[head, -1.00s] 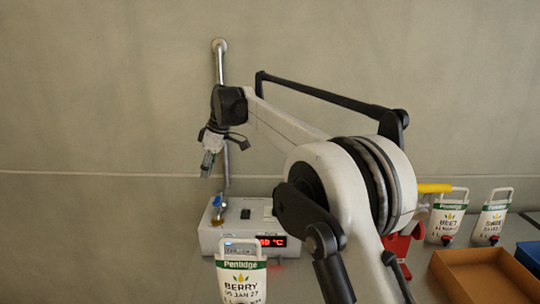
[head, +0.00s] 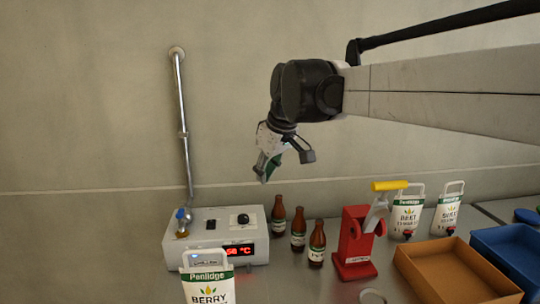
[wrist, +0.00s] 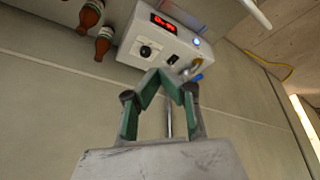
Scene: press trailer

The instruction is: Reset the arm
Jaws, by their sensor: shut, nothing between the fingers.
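My gripper (head: 268,172) is up in the air in the head view, in front of the wall and above the back of the counter. It hangs tilted downward at the end of my arm, to the upper right of the white heater unit. In the wrist view my gripper (wrist: 161,76) shows green-lined fingers with the tips close together and nothing between them. No object touches it in either view.
The heater unit (head: 225,226) with a red display stands below. A Penlidge Berry pouch (head: 209,284) is in front. Several brown bottles (head: 298,230), a red capper (head: 355,245), two pouches (head: 407,215), a tan tray (head: 450,270) and a blue tray (head: 508,252) stand rightward. A metal pipe (head: 182,120) runs up the wall.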

